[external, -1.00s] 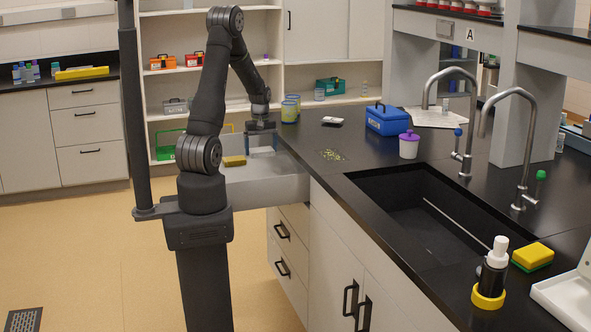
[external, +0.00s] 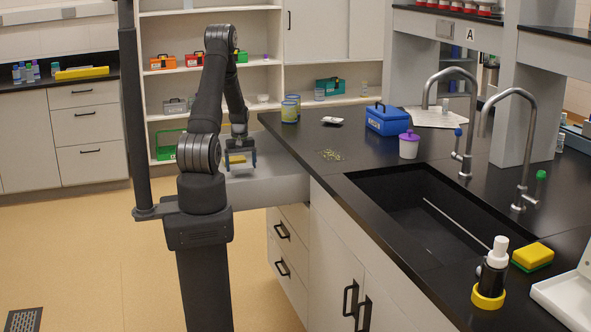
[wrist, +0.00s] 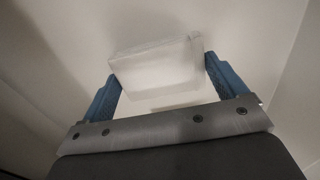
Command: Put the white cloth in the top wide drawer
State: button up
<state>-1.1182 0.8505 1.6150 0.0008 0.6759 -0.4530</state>
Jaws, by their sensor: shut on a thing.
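The top wide drawer (external: 275,190) is pulled out from the black-topped bench. My gripper (external: 240,161) points down at the drawer's left part, its blue fingers low over or inside it; the exact height is hard to tell. In the wrist view my gripper (wrist: 162,88) has its two blue fingers on either side of the white cloth (wrist: 157,68), a pale folded block, and is shut on it. The cloth is small and hard to make out in the external view. Pale drawer surfaces surround it in the wrist view.
The drawer's right part looks clear.

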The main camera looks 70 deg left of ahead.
aim_at(241, 166)
jog(key=shift+f, duration=0.9)
jog(key=o, duration=0.7)
jog(key=shift+f, duration=0.15)
notch_tip(241, 166, up, 12)
jog(key=shift+f, duration=4.25)
